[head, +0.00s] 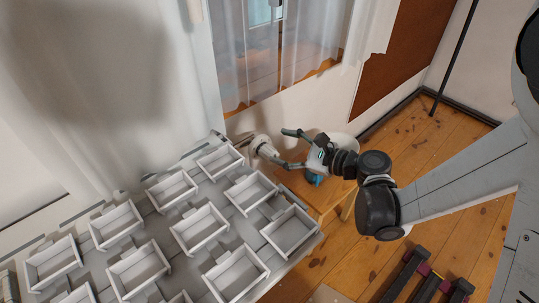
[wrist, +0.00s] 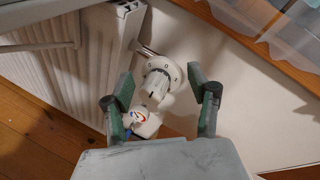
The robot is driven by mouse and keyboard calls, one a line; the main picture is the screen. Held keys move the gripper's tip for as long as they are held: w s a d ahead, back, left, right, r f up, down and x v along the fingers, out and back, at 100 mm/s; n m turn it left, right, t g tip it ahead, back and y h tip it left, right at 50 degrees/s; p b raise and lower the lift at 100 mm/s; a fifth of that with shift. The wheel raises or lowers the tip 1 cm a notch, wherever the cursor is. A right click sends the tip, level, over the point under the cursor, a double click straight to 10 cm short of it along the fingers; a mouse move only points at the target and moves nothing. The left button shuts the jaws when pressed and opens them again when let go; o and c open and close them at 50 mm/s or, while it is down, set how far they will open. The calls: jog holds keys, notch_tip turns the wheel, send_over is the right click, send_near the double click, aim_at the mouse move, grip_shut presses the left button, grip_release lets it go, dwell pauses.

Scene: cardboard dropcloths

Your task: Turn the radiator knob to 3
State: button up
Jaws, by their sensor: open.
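The white radiator knob (wrist: 158,84) has a ribbed grip and a round collar with small dark marks, too small to read surely. It sits at the end of a pipe beside the white radiator (wrist: 92,55). In the head view the knob (head: 262,145) is by the wall below the curtain. My gripper (wrist: 159,73) is open, its green-tipped fingers to the left and right of the knob with gaps on both sides. In the head view my gripper (head: 279,148) faces the knob from the right. I see no contact.
A white unit (head: 225,205) with several open white bins fills the left. Curtains (head: 305,45) hang at the window. Bare wooden floor (head: 430,140) lies to the right.

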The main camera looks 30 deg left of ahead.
jog(key=d+n, duration=0.2)
jog(key=n, duration=0.4)
jog(key=n+t+h, duration=0.2)
jog(key=n+t, duration=0.1)
jog(key=n, duration=1.6)
send_near(269, 156)
jog(key=x, duration=0.8)
jog(key=w+f+x, duration=0.1)
jog(key=x, duration=0.2)
jog(key=shift+w+f+b, duration=0.2)
jog(key=shift+f+b, duration=0.05)
jog(key=shift+b, duration=0.05)
jog(key=c, duration=1.1)
jog(key=shift+c, duration=0.2)
